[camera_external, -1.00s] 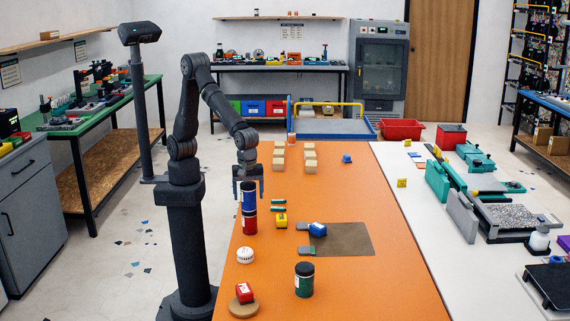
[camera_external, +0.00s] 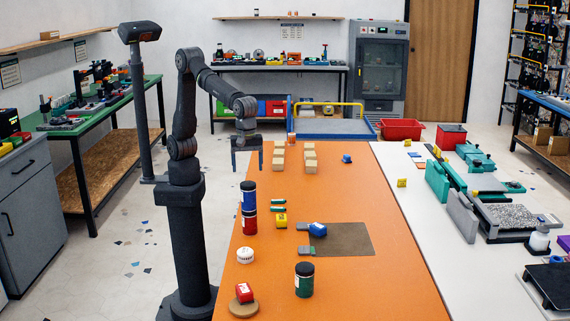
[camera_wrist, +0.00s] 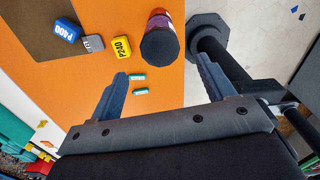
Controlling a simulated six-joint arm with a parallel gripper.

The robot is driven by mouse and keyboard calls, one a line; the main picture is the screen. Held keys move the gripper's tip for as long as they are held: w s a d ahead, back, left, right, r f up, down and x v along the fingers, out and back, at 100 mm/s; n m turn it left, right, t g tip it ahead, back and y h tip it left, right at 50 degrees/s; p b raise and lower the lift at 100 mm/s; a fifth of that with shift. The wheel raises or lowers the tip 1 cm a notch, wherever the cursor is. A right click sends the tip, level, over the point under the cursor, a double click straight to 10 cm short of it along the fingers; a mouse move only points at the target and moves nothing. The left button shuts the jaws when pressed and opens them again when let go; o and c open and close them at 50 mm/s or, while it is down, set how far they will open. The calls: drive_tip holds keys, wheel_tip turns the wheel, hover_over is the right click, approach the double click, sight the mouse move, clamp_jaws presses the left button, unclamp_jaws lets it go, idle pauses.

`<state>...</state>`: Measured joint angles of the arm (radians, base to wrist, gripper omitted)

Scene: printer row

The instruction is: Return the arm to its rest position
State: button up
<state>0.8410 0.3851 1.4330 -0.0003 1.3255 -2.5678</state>
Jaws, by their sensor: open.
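My gripper (camera_external: 247,160) is open and empty, held in the air above the far left part of the orange table (camera_external: 340,286). A stack of a blue can on a red can (camera_external: 249,222) stands upright at the table's left edge, below and nearer than my gripper, apart from it. In the wrist view the black top of the stack (camera_wrist: 160,46) shows beyond my spread fingers (camera_wrist: 163,82). A yellow block marked P240 (camera_wrist: 122,48) and two small green pieces (camera_wrist: 139,84) lie beside the stack.
A blue block (camera_external: 318,229) lies on a brown mat (camera_external: 352,241). Several tan blocks (camera_external: 310,156) stand at the far end.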

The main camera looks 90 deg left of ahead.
sight(248, 183)
drive_tip(key=shift+f, duration=0.15)
wheel_tip(248, 183, down, 12)
drive_tip(key=shift+r, duration=2)
